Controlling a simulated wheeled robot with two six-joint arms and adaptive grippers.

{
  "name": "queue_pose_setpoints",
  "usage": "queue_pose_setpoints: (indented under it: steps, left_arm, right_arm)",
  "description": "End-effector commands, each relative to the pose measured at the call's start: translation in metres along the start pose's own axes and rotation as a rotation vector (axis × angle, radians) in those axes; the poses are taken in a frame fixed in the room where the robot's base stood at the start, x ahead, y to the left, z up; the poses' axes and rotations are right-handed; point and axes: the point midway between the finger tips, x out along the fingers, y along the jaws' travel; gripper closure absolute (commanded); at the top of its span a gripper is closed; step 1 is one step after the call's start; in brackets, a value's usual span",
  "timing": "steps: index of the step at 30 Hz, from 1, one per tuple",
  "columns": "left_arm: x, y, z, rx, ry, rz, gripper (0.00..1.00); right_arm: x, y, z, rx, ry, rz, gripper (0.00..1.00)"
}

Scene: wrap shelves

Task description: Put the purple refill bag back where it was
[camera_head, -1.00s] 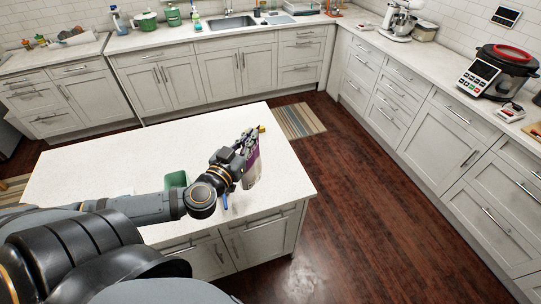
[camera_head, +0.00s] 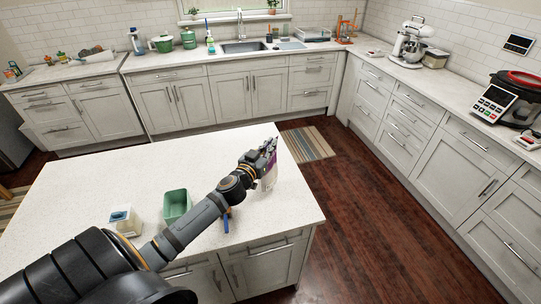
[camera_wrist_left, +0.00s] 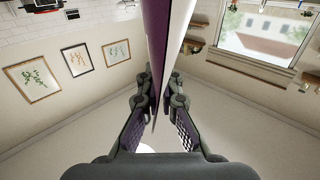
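My left gripper (camera_head: 268,150) reaches out over the far right part of the white island counter (camera_head: 85,200). It is shut on the purple refill bag (camera_head: 268,179), a purple and pale pouch whose upper part is hidden by the fingers. In the left wrist view the bag (camera_wrist_left: 156,35) shows nearly edge-on between the two fingers (camera_wrist_left: 163,95). I cannot tell whether the bag's lower edge touches the counter. My right gripper is in no view.
A green open container (camera_head: 176,205) and a small white box with a blue top (camera_head: 124,221) stand on the island near my arm. A blue item (camera_head: 226,221) lies by the front edge. The island's far left is clear. A sink (camera_head: 243,46) is in the back counter.

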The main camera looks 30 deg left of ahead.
Motion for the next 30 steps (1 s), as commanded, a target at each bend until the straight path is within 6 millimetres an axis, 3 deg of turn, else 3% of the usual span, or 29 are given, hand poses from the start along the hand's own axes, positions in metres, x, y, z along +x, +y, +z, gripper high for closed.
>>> queue_pose_setpoints:
  steps: [7, 12, 23, 24, 28, 30]
  left_arm:
    - [0.007, -0.001, 0.008, 0.000, 0.001, 0.001, 1.00]
    - [0.008, -0.002, 0.042, 0.001, 0.000, 0.001, 1.00]
    - [0.007, -0.002, 0.042, 0.002, 0.000, 0.000, 1.00]
    - [0.007, -0.002, 0.042, 0.002, -0.001, 0.000, 0.92]
    - [0.007, -0.002, 0.042, 0.002, -0.001, 0.000, 0.74]
    - [0.007, -0.002, 0.042, 0.002, -0.001, 0.000, 0.72]
  right_arm:
    - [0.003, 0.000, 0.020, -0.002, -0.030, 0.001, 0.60]
    - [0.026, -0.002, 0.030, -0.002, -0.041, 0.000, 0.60]
    - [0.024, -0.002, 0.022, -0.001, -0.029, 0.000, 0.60]
    - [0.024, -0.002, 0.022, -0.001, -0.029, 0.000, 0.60]
    - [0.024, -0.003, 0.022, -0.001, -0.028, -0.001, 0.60]
    - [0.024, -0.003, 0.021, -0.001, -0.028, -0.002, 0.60]
